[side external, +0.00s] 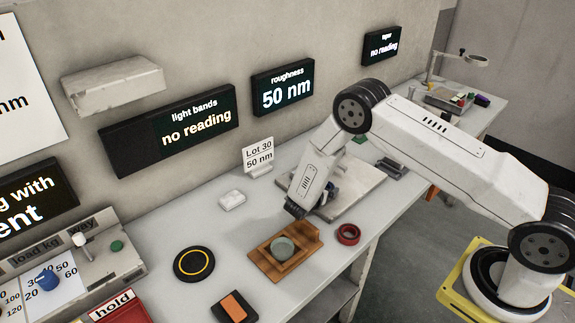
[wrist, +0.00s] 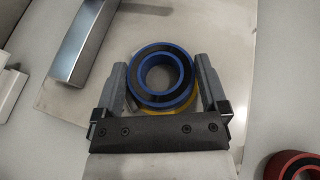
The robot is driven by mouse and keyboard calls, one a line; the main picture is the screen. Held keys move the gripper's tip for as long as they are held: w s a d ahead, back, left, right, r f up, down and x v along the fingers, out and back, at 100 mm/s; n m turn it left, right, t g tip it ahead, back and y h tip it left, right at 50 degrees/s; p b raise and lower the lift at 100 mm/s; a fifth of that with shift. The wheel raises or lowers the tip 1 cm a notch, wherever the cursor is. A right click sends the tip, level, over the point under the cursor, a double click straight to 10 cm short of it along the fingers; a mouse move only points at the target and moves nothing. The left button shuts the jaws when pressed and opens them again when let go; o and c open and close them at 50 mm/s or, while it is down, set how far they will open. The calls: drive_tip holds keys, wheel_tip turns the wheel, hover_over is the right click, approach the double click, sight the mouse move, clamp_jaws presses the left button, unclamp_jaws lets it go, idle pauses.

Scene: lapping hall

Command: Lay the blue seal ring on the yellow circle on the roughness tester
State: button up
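The blue seal ring (wrist: 162,80), with a dark inner band, sits between the two fingers of my gripper (wrist: 162,78) in the wrist view. Both fingers appear to touch its sides. A yellow patch of the circle (wrist: 190,108) shows beneath the ring's near edge; the ring hides most of it. I cannot tell whether the ring rests on it or hangs just above. In the side view my gripper (side external: 322,196) is low over the pale plate of the roughness tester (side external: 365,187), which also shows in the wrist view (wrist: 228,35). My arm partly hides this spot.
A red ring (side external: 348,234) lies on the bench to the near side, also at the wrist view's lower right (wrist: 293,165). A wooden fixture with a greenish disc (side external: 284,249) stands in front. A metal block (wrist: 88,42) is beside the ring. The roughness display (side external: 283,88) reads 50 nm.

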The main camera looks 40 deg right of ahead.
drive_tip(key=shift+r, duration=0.2)
drive_tip(key=v, duration=1.2)
idle(0.7)
drive_tip(key=shift+s+d+r, duration=0.1)
drive_tip(key=shift+r, duration=0.05)
drive_tip(key=s+r+m+g+y, duration=0.1)
drive_tip(key=s+r+m+y, duration=1.1)
drive_tip(key=s+m, duration=0.4)
drive_tip(key=a+r+m, duration=0.1)
drive_tip(key=m, duration=0.4)
drive_tip(key=shift+s+r+m+g+y, duration=0.3)
drive_tip(key=shift+s+y, duration=0.1)
